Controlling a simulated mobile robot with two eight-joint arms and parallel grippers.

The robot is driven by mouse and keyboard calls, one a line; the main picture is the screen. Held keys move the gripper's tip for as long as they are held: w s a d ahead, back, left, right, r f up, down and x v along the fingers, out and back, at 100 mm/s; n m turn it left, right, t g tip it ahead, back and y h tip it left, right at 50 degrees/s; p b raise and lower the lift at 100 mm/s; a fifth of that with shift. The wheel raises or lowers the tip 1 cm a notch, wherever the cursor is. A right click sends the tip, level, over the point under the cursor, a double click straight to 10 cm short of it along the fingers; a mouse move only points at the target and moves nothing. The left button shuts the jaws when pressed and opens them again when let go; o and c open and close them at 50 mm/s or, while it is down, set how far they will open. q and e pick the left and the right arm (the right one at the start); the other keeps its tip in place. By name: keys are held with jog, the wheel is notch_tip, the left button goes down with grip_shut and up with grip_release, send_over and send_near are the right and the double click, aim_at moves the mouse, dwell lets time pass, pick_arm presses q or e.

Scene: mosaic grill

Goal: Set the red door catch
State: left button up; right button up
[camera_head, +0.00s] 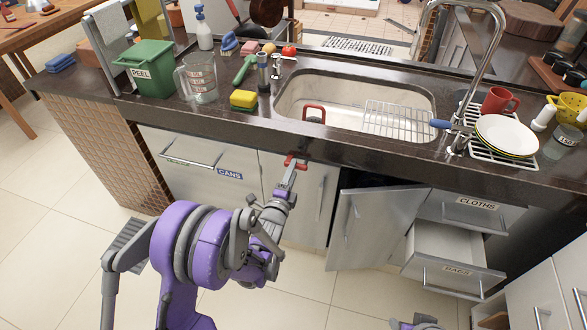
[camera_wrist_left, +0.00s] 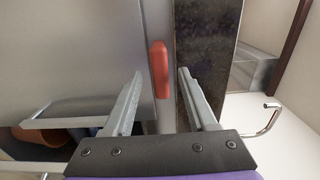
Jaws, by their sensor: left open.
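The red door catch (camera_head: 296,163) is a small red bar at the top of a grey cabinet door, just under the dark counter edge. My left gripper (camera_head: 288,178) is open and points up at the catch from just below and in front. In the left wrist view the catch (camera_wrist_left: 159,68) lies ahead of the two open fingers, between their lines and nearer the left one. Nothing is in the fingers, and I see no contact with the catch.
Right of the catch, a cabinet door (camera_head: 363,226) stands ajar and the BAGS drawer (camera_head: 452,258) is pulled out. The CANS front (camera_head: 190,170) is to the left. The counter edge (camera_head: 340,150) overhangs the catch, with the sink (camera_head: 345,83) above. The tiled floor in front is clear.

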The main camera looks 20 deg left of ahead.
pick_arm(q)
jog(key=shift+w, duration=0.8)
grip_shut()
